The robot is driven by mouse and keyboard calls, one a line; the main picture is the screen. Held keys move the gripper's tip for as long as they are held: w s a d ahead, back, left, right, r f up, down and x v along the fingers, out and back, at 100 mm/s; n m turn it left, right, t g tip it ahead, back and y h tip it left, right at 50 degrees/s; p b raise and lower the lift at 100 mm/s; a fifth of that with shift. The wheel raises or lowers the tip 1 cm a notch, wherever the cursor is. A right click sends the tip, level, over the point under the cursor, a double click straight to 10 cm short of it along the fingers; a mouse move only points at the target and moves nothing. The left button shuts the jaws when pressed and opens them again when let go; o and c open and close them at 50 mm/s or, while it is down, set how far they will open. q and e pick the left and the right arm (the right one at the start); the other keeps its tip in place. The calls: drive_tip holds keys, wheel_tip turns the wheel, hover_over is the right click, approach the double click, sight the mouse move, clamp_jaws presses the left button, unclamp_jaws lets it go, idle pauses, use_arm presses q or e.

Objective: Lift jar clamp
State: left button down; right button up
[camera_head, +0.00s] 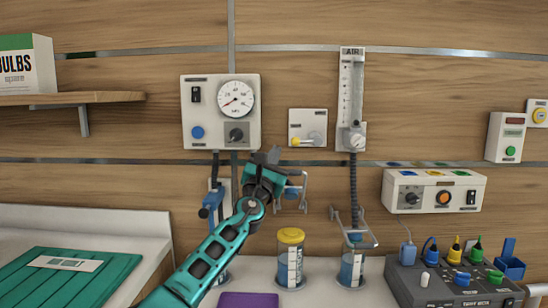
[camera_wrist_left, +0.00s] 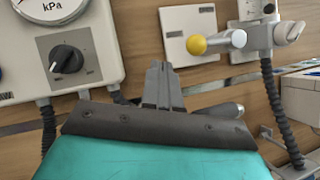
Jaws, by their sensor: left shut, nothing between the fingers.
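My left gripper (camera_head: 269,156) is shut and empty, raised in front of the wall just below and right of the gauge panel. Its closed fingers (camera_wrist_left: 163,85) point up in the left wrist view. A wire jar clamp (camera_head: 293,193) on the wall is just right of the gripper, partly hidden by it; I cannot tell whether they touch. Another wire clamp (camera_head: 354,230) sits around the top of a blue-filled jar (camera_head: 351,268). A yellow-lidded jar (camera_head: 290,262) stands below the first clamp. A blue clamp part (camera_head: 208,207) shows left of my arm. My right gripper is out of view.
The gauge panel (camera_head: 221,88) with its dark knob (camera_wrist_left: 67,59) is close by the gripper. A small plate with a yellow knob (camera_wrist_left: 196,45) and the air flowmeter (camera_head: 351,100) are to the right. A grey box (camera_head: 453,283) stands lower right, a green tray (camera_head: 75,277) lower left.

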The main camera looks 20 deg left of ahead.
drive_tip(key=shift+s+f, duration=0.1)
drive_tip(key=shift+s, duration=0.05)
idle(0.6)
use_arm(q)
drive_tip(key=shift+f, duration=0.1)
